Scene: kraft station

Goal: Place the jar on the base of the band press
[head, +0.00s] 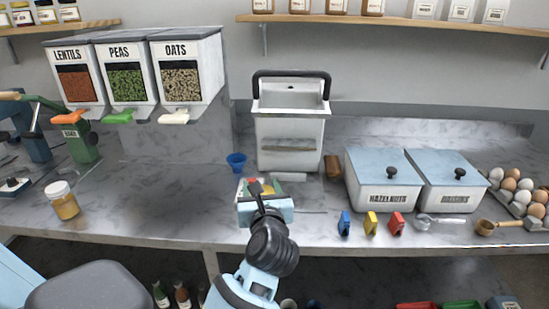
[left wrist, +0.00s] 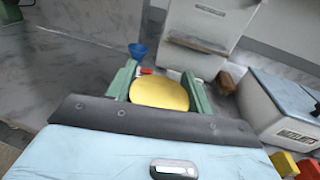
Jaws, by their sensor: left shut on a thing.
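My left gripper (head: 264,189) is over the front middle of the counter. Its green fingers are shut on a yellow, round-topped thing (left wrist: 160,93), which fills the gap between them in the left wrist view. Its lower part is hidden, and I cannot tell if it is a jar. A jar (head: 65,205) with a white lid and amber contents stands upright on the counter at the far left, away from the gripper. A green device (head: 84,146) with a small label stands behind that jar; I cannot tell if it is the band press. My right gripper is not in view.
A tall white unit (head: 289,135) with a black handle stands behind my left gripper, a blue cup (head: 236,160) beside it. Lidded bins (head: 382,180), coloured clips (head: 371,223) and scoops (head: 440,221) are to the right. Counter between jar and gripper is clear.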

